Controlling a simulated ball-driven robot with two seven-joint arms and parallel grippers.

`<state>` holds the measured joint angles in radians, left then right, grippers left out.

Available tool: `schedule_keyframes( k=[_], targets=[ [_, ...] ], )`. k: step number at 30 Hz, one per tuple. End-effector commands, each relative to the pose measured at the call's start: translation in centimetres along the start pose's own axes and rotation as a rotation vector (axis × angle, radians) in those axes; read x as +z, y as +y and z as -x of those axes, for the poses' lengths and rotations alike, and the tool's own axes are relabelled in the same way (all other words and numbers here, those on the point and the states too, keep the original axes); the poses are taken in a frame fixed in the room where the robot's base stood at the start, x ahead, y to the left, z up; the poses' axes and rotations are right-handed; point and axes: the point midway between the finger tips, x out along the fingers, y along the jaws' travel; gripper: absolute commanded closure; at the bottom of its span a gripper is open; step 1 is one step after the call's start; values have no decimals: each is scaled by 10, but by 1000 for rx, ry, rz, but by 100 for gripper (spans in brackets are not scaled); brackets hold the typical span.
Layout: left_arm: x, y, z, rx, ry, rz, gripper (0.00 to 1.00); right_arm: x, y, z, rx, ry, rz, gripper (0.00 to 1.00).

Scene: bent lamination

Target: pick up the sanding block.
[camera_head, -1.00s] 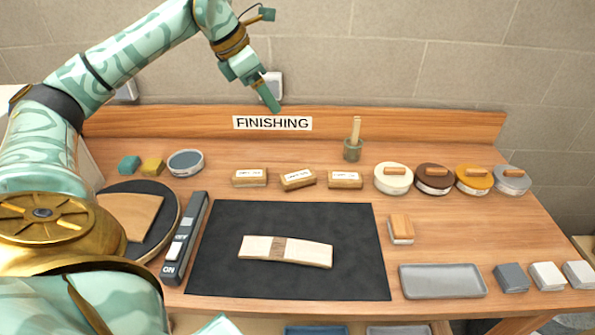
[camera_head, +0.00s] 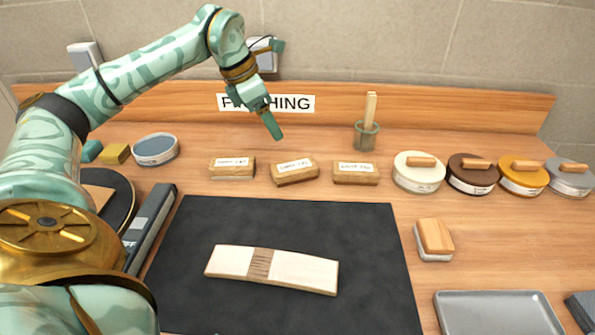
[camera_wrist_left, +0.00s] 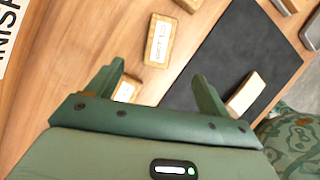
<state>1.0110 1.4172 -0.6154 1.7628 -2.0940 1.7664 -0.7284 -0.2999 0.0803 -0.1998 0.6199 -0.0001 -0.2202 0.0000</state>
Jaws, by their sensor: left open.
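Three tan blocks with white labels stand in a row behind the black mat: the left one (camera_head: 232,168), the middle one (camera_head: 294,171) and the right one (camera_head: 355,173). Their label text is too small to read surely. Another block (camera_head: 434,240), wood-topped with a pale base, sits right of the mat. I cannot tell for sure which is the sanding block. My left gripper (camera_head: 272,127) is above and behind the labelled row, pointing down. In the left wrist view it is open (camera_wrist_left: 157,70) and empty, with labelled blocks (camera_wrist_left: 158,40) beyond its fingers. My right gripper is not seen.
A pale bent strip with a brown band (camera_head: 300,270) lies on the black mat (camera_head: 375,300). Several round tins (camera_head: 418,178) stand at the back right. A cup with a stick (camera_head: 366,136) stands behind the blocks. A grey tray (camera_head: 500,318) is at front right.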

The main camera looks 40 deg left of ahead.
Motion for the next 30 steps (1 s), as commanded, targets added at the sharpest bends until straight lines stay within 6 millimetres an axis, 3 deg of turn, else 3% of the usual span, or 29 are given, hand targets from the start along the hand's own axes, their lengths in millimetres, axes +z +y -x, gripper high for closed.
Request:
schedule_keyframes(
  k=[9,20,27,30],
  targets=[
    [-1,0,-78,-3,3,0,20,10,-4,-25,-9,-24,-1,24],
    [-3,0,-110,-2,2,1,20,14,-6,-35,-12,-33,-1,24],
    [-7,0,-150,-3,3,0,20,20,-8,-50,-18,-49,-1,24],
    [-6,0,-153,-1,0,0,20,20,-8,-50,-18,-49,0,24]
  ],
)
